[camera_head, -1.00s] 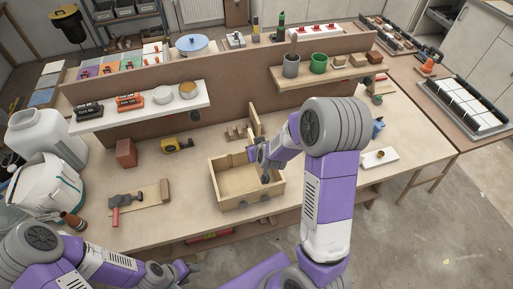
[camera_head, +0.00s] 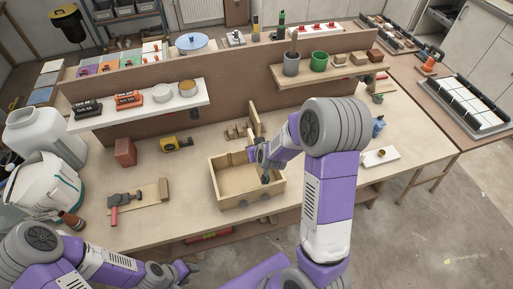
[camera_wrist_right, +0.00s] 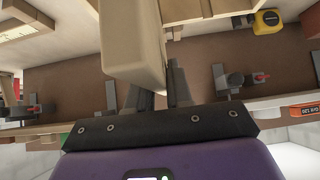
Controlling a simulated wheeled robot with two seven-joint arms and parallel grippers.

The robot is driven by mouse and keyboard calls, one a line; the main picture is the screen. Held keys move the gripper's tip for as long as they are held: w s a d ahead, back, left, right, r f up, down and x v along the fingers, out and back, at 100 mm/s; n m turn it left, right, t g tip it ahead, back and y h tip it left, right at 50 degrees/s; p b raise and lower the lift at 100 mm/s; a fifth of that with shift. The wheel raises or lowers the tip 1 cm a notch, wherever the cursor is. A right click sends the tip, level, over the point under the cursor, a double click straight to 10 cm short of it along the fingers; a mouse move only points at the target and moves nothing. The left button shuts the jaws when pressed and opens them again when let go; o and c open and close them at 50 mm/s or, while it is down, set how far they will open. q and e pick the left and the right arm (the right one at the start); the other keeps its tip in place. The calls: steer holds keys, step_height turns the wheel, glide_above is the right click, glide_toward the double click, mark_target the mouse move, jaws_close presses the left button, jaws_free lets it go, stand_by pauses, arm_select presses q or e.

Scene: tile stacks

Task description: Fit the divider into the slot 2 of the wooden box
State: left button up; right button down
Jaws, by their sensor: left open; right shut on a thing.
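My right gripper (camera_head: 256,154) is over the box's back right corner. In the right wrist view it is shut on the divider (camera_wrist_right: 133,48), a pale wooden board between the fingers (camera_wrist_right: 153,88). In the head view the arm hides much of the divider, and I cannot tell whether it touches the box. The slots are too small to number. My left gripper (camera_head: 191,268) is open and empty in front of the bench's front edge.
A brick (camera_head: 125,152), a yellow tape measure (camera_head: 177,144) and a clamp on a board (camera_head: 125,203) lie left. A white tray (camera_head: 380,158) is right.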

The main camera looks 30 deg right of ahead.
mark_target(261, 167)
steer(key=shift+f+b, duration=4.85)
steer(key=shift+f, duration=0.4)
steer(key=c, duration=0.9)
jaws_free()
steer(key=shift+c, duration=0.2)
steer(key=shift+r, duration=0.1)
steer(key=p+v, duration=0.2)
steer(key=v, duration=0.4)
steer(key=shift+r, duration=0.2)
steer(key=shift+s+a+r, duration=0.15)
steer(key=shift+s+r, duration=0.2)
steer(key=shift+s, duration=0.2)
